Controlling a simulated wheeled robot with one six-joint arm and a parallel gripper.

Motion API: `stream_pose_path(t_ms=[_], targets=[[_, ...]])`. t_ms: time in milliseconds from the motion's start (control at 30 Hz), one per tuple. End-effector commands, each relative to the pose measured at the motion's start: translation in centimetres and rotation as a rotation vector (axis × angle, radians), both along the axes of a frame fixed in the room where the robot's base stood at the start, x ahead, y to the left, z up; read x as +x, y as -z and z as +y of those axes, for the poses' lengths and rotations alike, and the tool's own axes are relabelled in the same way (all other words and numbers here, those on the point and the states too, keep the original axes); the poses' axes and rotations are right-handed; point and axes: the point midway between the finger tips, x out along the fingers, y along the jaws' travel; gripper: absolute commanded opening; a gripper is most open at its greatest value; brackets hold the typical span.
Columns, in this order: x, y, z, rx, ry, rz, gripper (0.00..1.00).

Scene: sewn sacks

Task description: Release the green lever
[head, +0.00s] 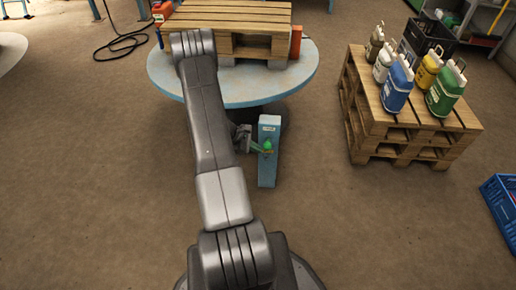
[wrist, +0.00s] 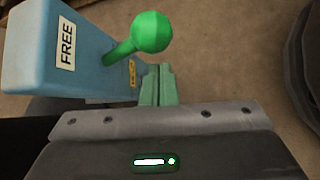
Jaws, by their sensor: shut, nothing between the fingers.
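The green lever (wrist: 150,33) has a round knob on a short rod and sticks out of a light blue post (wrist: 75,50). The post carries a white label reading FREE. In the head view the green lever (head: 267,145) shows small on the blue post (head: 268,180), which stands in front of the round table. My gripper (wrist: 157,75) is shut and empty, with its green fingertips just below the knob in the wrist view. Whether the fingers touch the lever I cannot tell. In the head view my gripper (head: 252,146) is partly hidden by my arm, at the left of the post.
A round blue table (head: 300,85) bears a wooden pallet (head: 230,15) and an orange post (head: 296,42). A blue crate (head: 502,205) lies at the right edge. Floor around the post is clear.

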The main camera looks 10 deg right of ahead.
Motion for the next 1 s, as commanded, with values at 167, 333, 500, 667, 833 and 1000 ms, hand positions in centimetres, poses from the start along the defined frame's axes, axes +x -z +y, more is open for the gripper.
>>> stream_pose_path(t_ms=[167,333,500,667,833,1000], targets=[[0.0,2.7,1.2,0.0,0.002,-0.001,0.0],[1.4,-1.7,4.0,0.0,0.001,-0.004,0.0],[2.3,-3.9,5.9,0.001,0.001,-0.002,0.0],[2.7,-4.9,6.9,0.0,0.002,-0.001,0.0],[2.8,-5.2,7.2,0.0,0.002,0.001,0.0],[2.8,-5.2,7.2,0.0,0.003,0.0,0.0]])
